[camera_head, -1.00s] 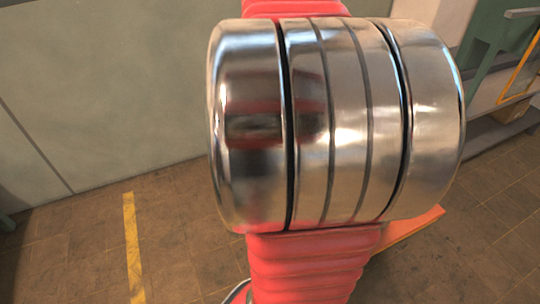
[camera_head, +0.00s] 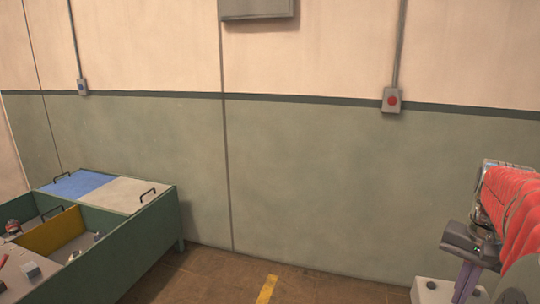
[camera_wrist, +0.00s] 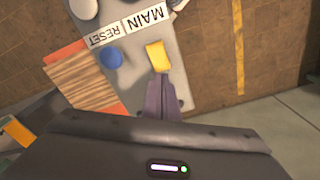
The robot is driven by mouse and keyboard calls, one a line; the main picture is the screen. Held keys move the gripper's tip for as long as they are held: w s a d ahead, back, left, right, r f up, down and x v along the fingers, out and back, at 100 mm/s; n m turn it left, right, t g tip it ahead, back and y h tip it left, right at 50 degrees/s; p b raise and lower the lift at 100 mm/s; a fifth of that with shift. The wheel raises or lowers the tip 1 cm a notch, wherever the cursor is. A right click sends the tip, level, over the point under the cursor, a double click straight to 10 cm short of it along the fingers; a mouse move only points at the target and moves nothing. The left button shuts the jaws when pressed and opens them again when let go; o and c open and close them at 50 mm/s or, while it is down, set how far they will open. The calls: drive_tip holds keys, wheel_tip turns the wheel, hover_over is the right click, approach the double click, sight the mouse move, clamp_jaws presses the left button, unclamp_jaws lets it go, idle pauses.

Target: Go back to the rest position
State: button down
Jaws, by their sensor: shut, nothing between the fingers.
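My gripper (camera_wrist: 165,95) is shut and empty; its purple-grey fingers are together in the wrist view. They sit over a grey control panel (camera_wrist: 180,75), just below a yellow piece (camera_wrist: 157,56) by the MAIN label (camera_wrist: 145,18). I cannot tell whether they touch it. In the head view my gripper (camera_head: 464,283) points down at the lower right edge, beside a pale box (camera_head: 420,292) with a dark knob. My red-sleeved arm is folded at the right edge.
A green bin unit (camera_head: 150,235) with a blue lid (camera_head: 75,183) stands at the left. A wall box with a red button (camera_head: 392,100) hangs at the right. Brown floor between is clear.

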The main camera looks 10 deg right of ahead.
drive_tip(key=w+a+f+n+t, duration=0.2)
drive_tip(key=a+n+t, duration=0.3)
drive_tip(key=a, duration=2.7)
drive_tip(key=n, duration=0.6)
drive_tip(key=shift+w+a+n, duration=0.2)
drive_tip(key=shift+a+n, duration=0.15)
drive_tip(key=shift+n, duration=0.05)
drive_tip(key=shift+f, duration=0.1)
